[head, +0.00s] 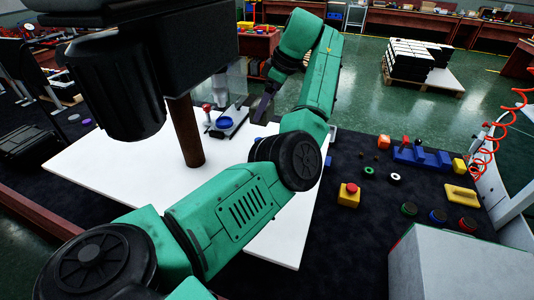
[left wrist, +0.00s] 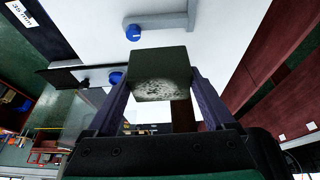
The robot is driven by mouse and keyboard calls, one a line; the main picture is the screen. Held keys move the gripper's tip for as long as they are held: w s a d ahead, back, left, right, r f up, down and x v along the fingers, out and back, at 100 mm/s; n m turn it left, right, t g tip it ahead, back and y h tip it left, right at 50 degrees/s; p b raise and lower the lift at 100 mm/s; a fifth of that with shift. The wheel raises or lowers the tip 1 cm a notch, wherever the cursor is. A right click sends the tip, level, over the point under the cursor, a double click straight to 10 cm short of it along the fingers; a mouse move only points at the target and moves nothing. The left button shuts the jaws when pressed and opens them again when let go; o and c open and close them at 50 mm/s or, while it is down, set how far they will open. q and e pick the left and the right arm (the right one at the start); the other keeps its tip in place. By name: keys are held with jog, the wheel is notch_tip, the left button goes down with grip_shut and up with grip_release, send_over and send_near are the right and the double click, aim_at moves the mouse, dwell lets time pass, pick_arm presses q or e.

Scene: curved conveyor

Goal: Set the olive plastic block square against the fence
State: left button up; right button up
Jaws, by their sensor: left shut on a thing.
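The olive block (left wrist: 158,72) is dark, with a pale speckled patch on its lower face. It sits between the two fingers of my left gripper (left wrist: 162,95), which is shut on it. In the head view my left gripper (head: 262,106) hangs over the far side of the white table, and I cannot make out the block there. A grey angled bar, likely the fence (left wrist: 168,21), lies on the white surface beyond the block in the wrist view. Whether the block touches anything below is unclear. My right gripper is not in view.
A blue knob (left wrist: 133,32) stands by the bar, with another blue knob (left wrist: 115,77) left of the block. On the white table (head: 110,165) stand a brown post (head: 185,135) and a red-topped piece (head: 207,108). A dark mat with colored parts lies right.

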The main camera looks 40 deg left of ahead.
aim_at(266, 123)
pick_arm(q)
notch_tip(266, 123, down, 6)
jog(key=shift+w+p, duration=0.15)
jog(key=shift+p, duration=0.75)
jog(key=f+p, duration=0.2)
jog(key=f, duration=0.7)
jog(key=shift+w+f+p, duration=0.2)
jog(key=shift+p, duration=0.15)
jog(key=shift+w+f, duration=0.15)
jog(key=shift+f, duration=0.15)
jog(key=shift+f+b, duration=0.45)
jog(key=shift+f, duration=0.15)
jog(key=o, duration=1.2)
jog(key=shift+r, duration=0.35)
jog(key=shift+r+p, duration=0.5)
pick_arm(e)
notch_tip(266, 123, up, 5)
pick_arm(q)
jog(key=b+v, duration=0.5)
jog(key=v, duration=0.6)
jog(key=shift+w+r, duration=0.1)
jog(key=shift+r, duration=0.2)
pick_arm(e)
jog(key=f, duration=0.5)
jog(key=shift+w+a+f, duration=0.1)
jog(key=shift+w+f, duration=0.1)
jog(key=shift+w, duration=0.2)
